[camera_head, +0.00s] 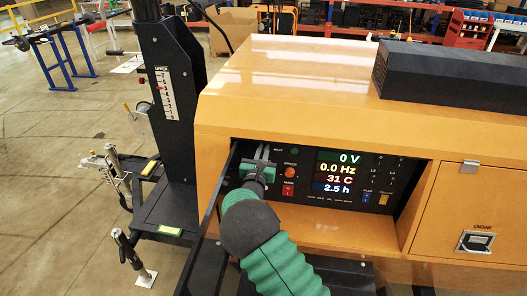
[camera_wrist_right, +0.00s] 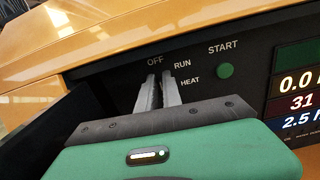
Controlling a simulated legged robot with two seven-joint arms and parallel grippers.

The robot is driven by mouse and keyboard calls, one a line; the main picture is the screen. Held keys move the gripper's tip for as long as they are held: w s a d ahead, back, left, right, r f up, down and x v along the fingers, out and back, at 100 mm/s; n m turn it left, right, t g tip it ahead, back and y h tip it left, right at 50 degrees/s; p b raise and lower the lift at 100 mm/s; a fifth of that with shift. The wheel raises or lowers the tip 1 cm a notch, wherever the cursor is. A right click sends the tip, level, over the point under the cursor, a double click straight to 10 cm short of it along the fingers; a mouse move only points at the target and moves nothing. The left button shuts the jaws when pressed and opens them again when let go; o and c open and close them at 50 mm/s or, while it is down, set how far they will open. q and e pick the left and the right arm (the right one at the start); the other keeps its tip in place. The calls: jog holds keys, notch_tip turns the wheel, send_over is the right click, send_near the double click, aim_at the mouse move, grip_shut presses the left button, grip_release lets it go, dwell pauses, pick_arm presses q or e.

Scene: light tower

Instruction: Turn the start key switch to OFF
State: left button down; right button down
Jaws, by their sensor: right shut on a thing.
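The start key switch sits on the black control panel (camera_head: 308,199), under the labels OFF, RUN, HEAT and START seen in the right wrist view. The switch itself is hidden behind my fingers. My right gripper (camera_head: 263,152) reaches into the panel recess from below. In the right wrist view its two grey fingers (camera_wrist_right: 157,92) are close together just below the OFF and RUN labels, shut on the key switch. How far the key is turned cannot be seen. My left gripper does not show.
A green START button (camera_wrist_right: 225,71) lies right of the fingers. An open black panel door (camera_head: 209,216) stands close left of my right arm. A black mast (camera_head: 172,90) rises at left.

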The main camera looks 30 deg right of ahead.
jog(key=shift+d+f+n, duration=0.2)
jog(key=shift+f+n, duration=0.15)
jog(key=shift+n, duration=0.05)
jog(key=c, duration=1.6)
grip_release()
jog(key=shift+c, duration=0.2)
jog(key=shift+o, duration=0.6)
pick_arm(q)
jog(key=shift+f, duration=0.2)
pick_arm(e)
jog(key=shift+r, duration=0.15)
